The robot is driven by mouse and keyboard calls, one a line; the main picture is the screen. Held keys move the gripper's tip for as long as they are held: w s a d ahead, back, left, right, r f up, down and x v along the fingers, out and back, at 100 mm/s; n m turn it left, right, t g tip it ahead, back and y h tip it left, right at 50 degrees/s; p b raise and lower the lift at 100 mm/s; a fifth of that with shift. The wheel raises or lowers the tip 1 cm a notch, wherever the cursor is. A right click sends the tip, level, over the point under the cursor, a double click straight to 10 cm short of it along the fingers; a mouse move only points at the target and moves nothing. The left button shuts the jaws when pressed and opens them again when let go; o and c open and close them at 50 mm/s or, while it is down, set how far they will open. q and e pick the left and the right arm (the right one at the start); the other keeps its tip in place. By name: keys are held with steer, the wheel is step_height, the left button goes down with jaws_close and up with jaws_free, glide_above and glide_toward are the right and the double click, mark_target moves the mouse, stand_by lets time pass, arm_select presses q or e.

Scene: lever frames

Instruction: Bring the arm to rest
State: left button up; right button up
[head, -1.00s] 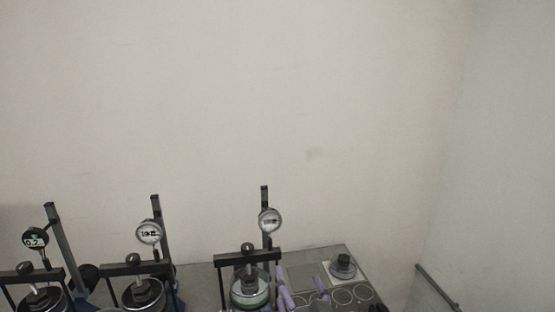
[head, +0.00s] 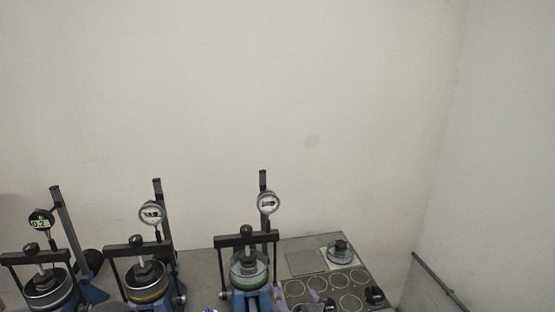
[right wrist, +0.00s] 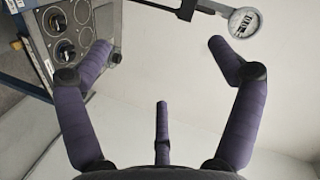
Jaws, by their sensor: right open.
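My right gripper (right wrist: 158,46) is open and empty in the right wrist view, its purple padded fingers spread wide. In the head view, only small purple bits of it (head: 314,297) show at the bottom edge, by the near side of the plate with circles. Most of my right arm is out of the picture. My left gripper is not in view.
Three test stands with dial gauges (head: 40,222) (head: 152,214) (head: 268,203) stand in a row on the bench. Right of them lies a grey plate with ringed places (head: 322,278), with a clear-based, dark-topped part (head: 339,252) at its back. A rail (head: 440,282) runs along the right wall.

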step_height(320, 180, down, 18)
steer(key=d+n+g+b, duration=0.2)
steer(key=d+g, duration=0.1)
steer(key=g, duration=0.1)
steer(key=s+d+f+g+b, duration=0.1)
steer(key=s+f+g, duration=0.2)
steer(key=s+f, duration=0.4)
steer(key=s+d+f+n+g+b, duration=0.1)
steer(key=s+f, duration=0.6)
steer(key=f, duration=0.7)
steer(key=s+d+f+n+g+b, duration=0.1)
steer(key=s+f+g+b, duration=0.1)
steer(key=s+f+g, duration=0.4)
step_height(320, 180, down, 5)
steer(key=shift+s+r+y, duration=0.1)
steer(key=shift+s+y, duration=0.2)
steer(key=shift+s, duration=0.35)
